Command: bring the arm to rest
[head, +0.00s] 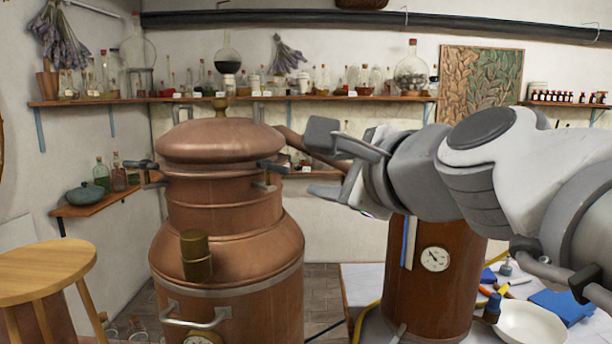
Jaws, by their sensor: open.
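My arm reaches in from the right edge of the head view, with its links over the table side. My gripper (318,163) is open, its two fingers apart and pointing left. It is near the upper right side of the large copper still (228,225), in front of the pipe that leaves the still's top. I see nothing held between the fingers. From this one view I cannot tell how far the fingers are from the still.
A brown cylinder with a gauge (428,290) stands below my arm. A table at the lower right holds a white bowl (530,322) and a blue cloth (562,306). A wooden stool (45,270) stands left. Shelves of glassware (250,99) line the back wall.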

